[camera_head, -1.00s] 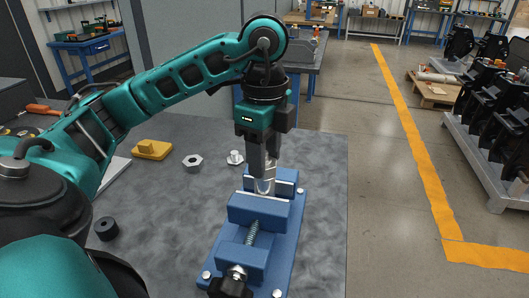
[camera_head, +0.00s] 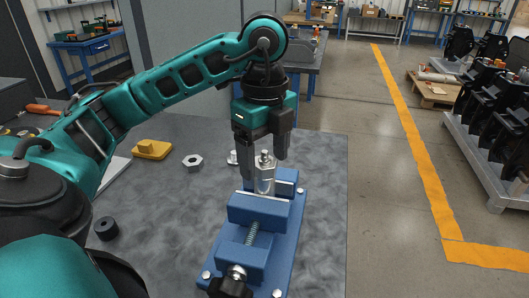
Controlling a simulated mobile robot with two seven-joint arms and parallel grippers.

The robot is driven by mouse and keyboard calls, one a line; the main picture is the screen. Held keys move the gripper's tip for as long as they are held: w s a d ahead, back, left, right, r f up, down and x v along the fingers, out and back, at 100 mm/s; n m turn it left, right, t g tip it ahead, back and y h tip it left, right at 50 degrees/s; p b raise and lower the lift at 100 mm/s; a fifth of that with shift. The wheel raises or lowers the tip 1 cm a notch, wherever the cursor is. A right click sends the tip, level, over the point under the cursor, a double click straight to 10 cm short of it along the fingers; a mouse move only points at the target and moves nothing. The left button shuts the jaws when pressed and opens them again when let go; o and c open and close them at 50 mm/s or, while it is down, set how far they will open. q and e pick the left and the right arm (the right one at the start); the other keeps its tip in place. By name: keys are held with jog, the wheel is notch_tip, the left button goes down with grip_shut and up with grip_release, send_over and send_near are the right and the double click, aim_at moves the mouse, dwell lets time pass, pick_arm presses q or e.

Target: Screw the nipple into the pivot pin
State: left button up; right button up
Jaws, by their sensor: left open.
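The pivot pin (camera_head: 266,185) is a bright metal piece standing upright in the jaws of the blue vise (camera_head: 259,211). A small metal nipple (camera_head: 265,157) stands upright on top of it; I cannot tell how deep its thread sits. My left gripper (camera_head: 265,169) points down over the vise with its fingers open, one on each side of the nipple and apart from it. The left finger hides part of a small flanged metal part (camera_head: 232,157) behind it. My right gripper is not in view.
On the grey table (camera_head: 170,210) lie a hex nut (camera_head: 193,162), a yellow block (camera_head: 152,149) and a black ring (camera_head: 106,228). An orange-handled tool (camera_head: 41,109) lies at the far left. The table is bare between the black ring and the vise.

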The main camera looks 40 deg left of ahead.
aim_at(265, 151)
pick_arm(q)
notch_tip(265, 151, up, 13)
jog(key=p, duration=0.7)
jog(key=shift+f, duration=0.1)
